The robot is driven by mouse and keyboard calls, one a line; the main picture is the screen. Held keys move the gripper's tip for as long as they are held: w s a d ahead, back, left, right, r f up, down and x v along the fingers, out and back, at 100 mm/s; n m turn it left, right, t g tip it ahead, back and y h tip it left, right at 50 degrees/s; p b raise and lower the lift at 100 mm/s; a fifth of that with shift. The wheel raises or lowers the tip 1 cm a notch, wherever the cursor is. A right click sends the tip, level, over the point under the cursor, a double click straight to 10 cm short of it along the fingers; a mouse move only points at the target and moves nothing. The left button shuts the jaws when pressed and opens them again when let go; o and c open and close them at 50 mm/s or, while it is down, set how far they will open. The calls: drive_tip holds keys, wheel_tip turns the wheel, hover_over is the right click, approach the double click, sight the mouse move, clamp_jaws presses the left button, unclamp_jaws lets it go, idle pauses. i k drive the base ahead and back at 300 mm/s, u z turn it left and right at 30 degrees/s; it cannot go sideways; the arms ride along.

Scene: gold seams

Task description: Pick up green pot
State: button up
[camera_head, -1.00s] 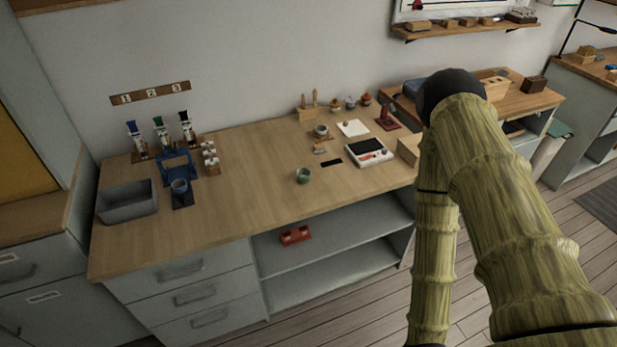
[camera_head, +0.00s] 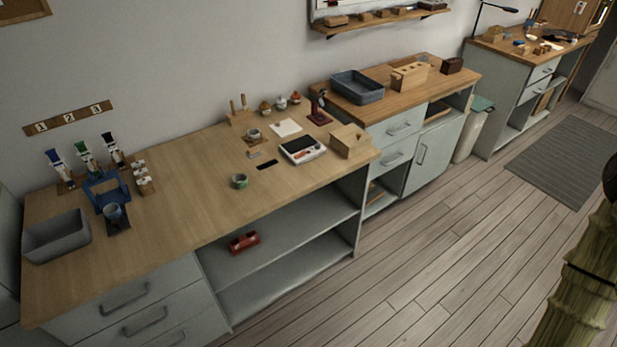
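A small green pot (camera_head: 240,181) stands upright on the wooden worktop (camera_head: 185,190), near its front edge and left of a dark flat strip. Its upper part looks greyish and its lower part green. My bamboo-textured arm shows only at the far right edge, well away from the pot. My gripper is outside the picture, so its state does not show.
A white scale (camera_head: 303,150), a wooden box (camera_head: 350,141) and a small cup (camera_head: 254,134) stand right of and behind the pot. A grey bin (camera_head: 56,236) and blue stand (camera_head: 104,190) are at left. The floor (camera_head: 400,270) in front is clear.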

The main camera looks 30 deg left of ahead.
sight(240, 180)
drive_tip(key=z, duration=0.4)
drive_tip(key=i, duration=2.95)
drive_tip(key=u, duration=3.6)
